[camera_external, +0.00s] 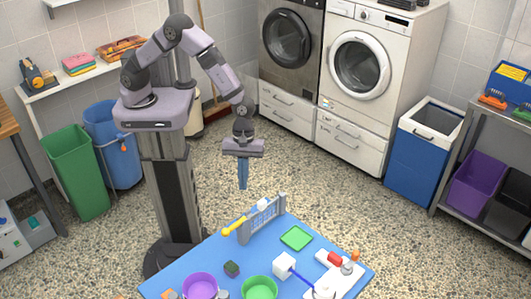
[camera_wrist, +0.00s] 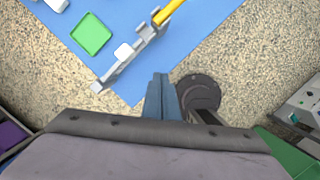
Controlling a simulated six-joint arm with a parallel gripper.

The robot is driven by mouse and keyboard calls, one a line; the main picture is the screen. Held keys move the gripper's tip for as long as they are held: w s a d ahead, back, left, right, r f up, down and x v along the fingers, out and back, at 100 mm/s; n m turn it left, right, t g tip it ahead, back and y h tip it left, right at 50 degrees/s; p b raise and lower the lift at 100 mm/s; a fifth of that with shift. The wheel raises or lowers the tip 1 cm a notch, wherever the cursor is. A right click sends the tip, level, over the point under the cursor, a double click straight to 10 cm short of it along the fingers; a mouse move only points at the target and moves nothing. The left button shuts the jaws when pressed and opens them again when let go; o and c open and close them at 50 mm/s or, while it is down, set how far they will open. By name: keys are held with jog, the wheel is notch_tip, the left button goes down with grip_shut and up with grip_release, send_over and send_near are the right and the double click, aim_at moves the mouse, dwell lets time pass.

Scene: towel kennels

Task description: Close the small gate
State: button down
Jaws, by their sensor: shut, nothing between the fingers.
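In the wrist view the gate (camera_wrist: 128,58) runs diagonally near the table's corner. A yellow bar with a rounded end (camera_external: 235,227) sticks out from its left side; the yellow bar (camera_wrist: 168,12) is cut off by the top edge of the wrist view. I cannot tell how far the gate stands open. My gripper (camera_external: 243,188) points down, shut and empty, above and beyond the table edge, apart from the gate. Its fingertips (camera_wrist: 160,78) show in the wrist view.
Open speckled floor lies behind the table.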

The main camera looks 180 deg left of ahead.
jog(key=d+b+v, duration=0.1)
jog(key=v, duration=0.5)
jog(key=shift+d+r+b, duration=0.2)
jog(key=shift+r+b, duration=0.1)
jog(key=shift+r, duration=0.05)
jog(key=shift+w, duration=0.2)
jog(key=s+d+f+m+g+h, duration=0.15)
jog(key=s+d+m, duration=0.35)
jog(key=m, duration=0.5)
jog(key=s+d+f+m+g, duration=0.1)
jog(key=s+d+f+m, duration=0.2)
jog(key=d+m, duration=0.5)
jog(key=w+d+r+m, duration=0.2)
jog(key=d+m, duration=0.3)
jog(key=d, duration=0.3)
jog(key=w+d+r+m+y, duration=0.1)
jog(key=w+d+r+m, duration=0.1)
jog(key=d+m, duration=0.4)
jog(key=w+d+r+m+y, duration=0.1)
jog(key=d+m, duration=0.4)
jog(key=d, duration=0.5)
jog(key=shift+w+d+r+m, duration=0.15)
jog(key=shift+w+r+m, duration=0.25)
jog(key=shift+r, duration=0.45)
